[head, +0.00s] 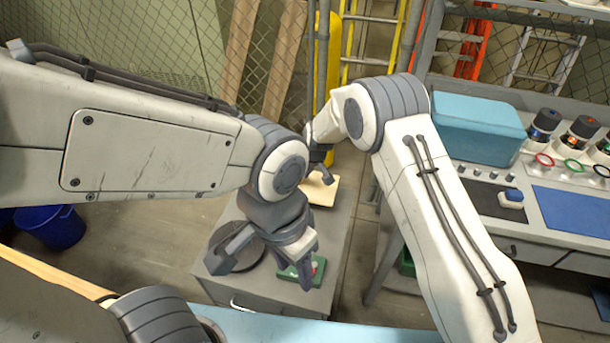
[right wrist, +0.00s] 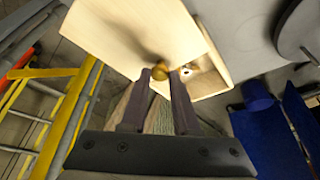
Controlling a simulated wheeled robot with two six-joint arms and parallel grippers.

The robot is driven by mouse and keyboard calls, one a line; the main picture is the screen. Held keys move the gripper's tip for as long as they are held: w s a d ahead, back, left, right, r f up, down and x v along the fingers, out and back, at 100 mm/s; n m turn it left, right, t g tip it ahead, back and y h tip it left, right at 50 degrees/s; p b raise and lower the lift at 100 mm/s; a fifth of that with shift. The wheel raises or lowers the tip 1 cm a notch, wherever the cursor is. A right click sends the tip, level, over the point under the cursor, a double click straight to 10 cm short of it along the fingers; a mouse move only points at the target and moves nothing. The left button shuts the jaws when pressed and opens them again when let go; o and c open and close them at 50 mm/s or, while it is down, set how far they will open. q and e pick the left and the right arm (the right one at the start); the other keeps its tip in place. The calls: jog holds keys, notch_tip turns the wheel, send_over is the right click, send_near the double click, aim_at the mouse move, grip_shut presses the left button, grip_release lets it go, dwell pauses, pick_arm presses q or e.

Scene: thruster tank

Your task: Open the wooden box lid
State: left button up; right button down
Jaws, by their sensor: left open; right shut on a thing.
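The light wooden box (head: 322,190) stands on the grey cabinet in the head view, partly hidden behind my right gripper (head: 321,174). In the right wrist view, my right gripper (right wrist: 161,77) is shut on the small brass knob (right wrist: 159,71) at the edge of the lid (right wrist: 135,28). The lid looks tilted away from the box body (right wrist: 212,82), and part of the inside shows beside it. My left gripper (head: 270,258) is open and empty over the cabinet, nearer than the box.
The grey cabinet (head: 338,240) also bears a dark round object (head: 238,258) and a green item (head: 290,275), partly hidden by my left gripper. A workbench with a teal case (head: 478,128) stands at the right. A blue bin (head: 50,228) stands on the floor at the left.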

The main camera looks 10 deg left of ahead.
jog(key=c, duration=0.7)
grip_release()
jog(key=shift+b+v, duration=0.95)
jog(key=shift+v, duration=4.35)
jog(key=s+d+r+g, duration=0.1)
jog(key=s+r, duration=0.3)
jog(key=s, duration=0.5)
jog(key=s+d+r+g, duration=0.1)
jog(key=s+r, duration=0.4)
jog(key=s, duration=0.5)
jog(key=shift+g+h, duration=0.8)
jog(key=s+d, duration=0.3)
jog(key=s, duration=0.2)
jog(key=s+d, duration=0.3)
jog(key=s, duration=0.3)
jog(key=s+d, duration=0.3)
jog(key=s, duration=0.3)
jog(key=shift+s+r, duration=0.15)
jog(key=shift+r, duration=0.2)
